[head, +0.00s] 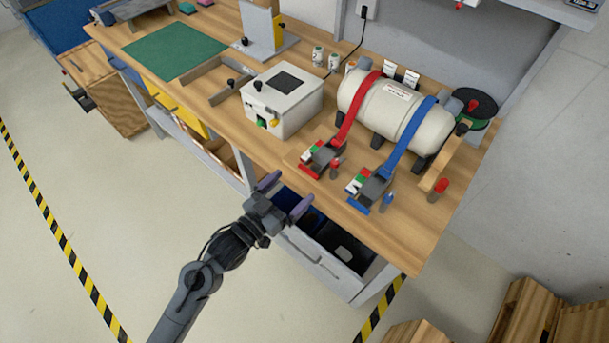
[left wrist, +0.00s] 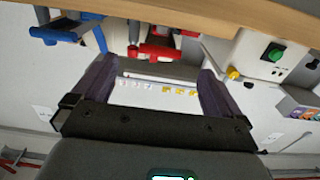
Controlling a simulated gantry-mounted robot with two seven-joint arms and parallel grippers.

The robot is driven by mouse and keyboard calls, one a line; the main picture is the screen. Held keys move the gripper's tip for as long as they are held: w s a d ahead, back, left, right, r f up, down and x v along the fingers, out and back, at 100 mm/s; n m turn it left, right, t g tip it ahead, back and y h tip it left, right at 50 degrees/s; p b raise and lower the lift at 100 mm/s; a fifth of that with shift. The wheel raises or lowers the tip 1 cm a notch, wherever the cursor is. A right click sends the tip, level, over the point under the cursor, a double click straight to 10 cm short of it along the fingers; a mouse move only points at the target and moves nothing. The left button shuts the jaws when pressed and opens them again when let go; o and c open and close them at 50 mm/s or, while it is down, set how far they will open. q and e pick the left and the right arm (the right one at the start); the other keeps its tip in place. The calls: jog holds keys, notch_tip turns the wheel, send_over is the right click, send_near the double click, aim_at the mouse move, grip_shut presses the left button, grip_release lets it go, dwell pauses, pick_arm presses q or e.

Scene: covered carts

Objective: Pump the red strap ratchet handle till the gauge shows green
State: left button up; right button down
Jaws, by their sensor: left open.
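The red strap (head: 357,108) runs over a cream tank (head: 392,105) down to the red ratchet (head: 322,156) near the bench's front edge. The ratchet has a grey body, a red handle part and a small patch of green, white and red; the gauge reading is too small to tell. My left gripper (head: 286,195) is open and empty, in front of the bench edge and apart from the red ratchet. In the left wrist view the red ratchet (left wrist: 155,50) lies beyond the open fingers (left wrist: 157,76). My right gripper is out of view.
A blue strap ratchet (head: 370,188) sits just right of the red one, with a red-topped peg (head: 438,187) farther right. A white box (head: 283,100) with a green knob stands to the left. An open drawer (head: 318,262) juts out below the bench edge.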

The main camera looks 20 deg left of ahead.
pick_arm(q)
send_near(324, 157)
jog(key=shift+w+d+f+b, duration=0.1)
jog(key=shift+w+f+b, duration=0.1)
jog(key=shift+w, duration=0.5)
jog(key=shift+w+d+f+b, duration=0.1)
jog(key=shift+w+b, duration=0.05)
jog(key=shift+w, duration=0.55)
jog(key=shift+c, duration=0.2)
